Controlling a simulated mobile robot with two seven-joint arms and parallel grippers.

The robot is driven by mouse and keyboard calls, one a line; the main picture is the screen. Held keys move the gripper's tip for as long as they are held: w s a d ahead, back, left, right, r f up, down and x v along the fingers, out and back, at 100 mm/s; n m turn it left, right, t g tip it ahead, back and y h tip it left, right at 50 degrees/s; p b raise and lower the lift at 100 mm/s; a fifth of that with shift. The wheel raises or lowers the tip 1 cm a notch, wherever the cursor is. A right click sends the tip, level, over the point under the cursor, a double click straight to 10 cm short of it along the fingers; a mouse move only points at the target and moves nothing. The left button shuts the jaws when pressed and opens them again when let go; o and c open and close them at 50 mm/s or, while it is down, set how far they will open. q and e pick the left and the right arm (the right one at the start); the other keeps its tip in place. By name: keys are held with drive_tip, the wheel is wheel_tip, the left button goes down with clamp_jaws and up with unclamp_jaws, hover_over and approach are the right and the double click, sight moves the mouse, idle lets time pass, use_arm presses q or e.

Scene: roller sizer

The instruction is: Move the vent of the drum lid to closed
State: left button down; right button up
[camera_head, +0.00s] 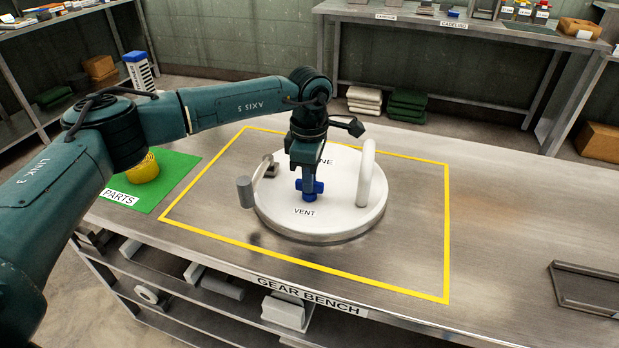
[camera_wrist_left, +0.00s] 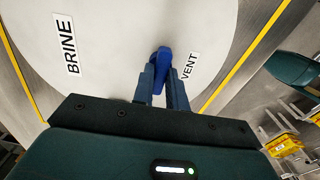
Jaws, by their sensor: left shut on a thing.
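The drum lid (camera_head: 335,218) is a round white disc lying flat on the bench, labelled VENT at its front; in the left wrist view the lid (camera_wrist_left: 110,60) also shows a BRINE label. The vent (camera_head: 315,187) is a small blue handle on the lid's top, beside the VENT label. My left gripper (camera_head: 309,190) comes down from above and is shut on the vent. In the left wrist view the blue vent (camera_wrist_left: 162,62) sits between the fingertips of my left gripper (camera_wrist_left: 163,80), which hide part of it. My right gripper is in neither view.
A white upright handle (camera_head: 366,175) stands on the lid's right side. A grey cylinder on an arm (camera_head: 245,191) stands at its left edge. A green parts mat (camera_head: 160,190) holds a yellow part (camera_head: 143,168). The bench right of the yellow outline is mostly clear, with a metal tray (camera_head: 590,290).

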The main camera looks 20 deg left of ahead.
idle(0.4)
use_arm(q)
drive_tip(key=c, duration=1.4)
unclamp_jaws()
drive_tip(key=shift+r, duration=0.1)
wheel_tip(320, 180, up, 13)
drive_tip(key=shift+b, duration=0.3)
drive_tip(key=shift+s, duration=0.1)
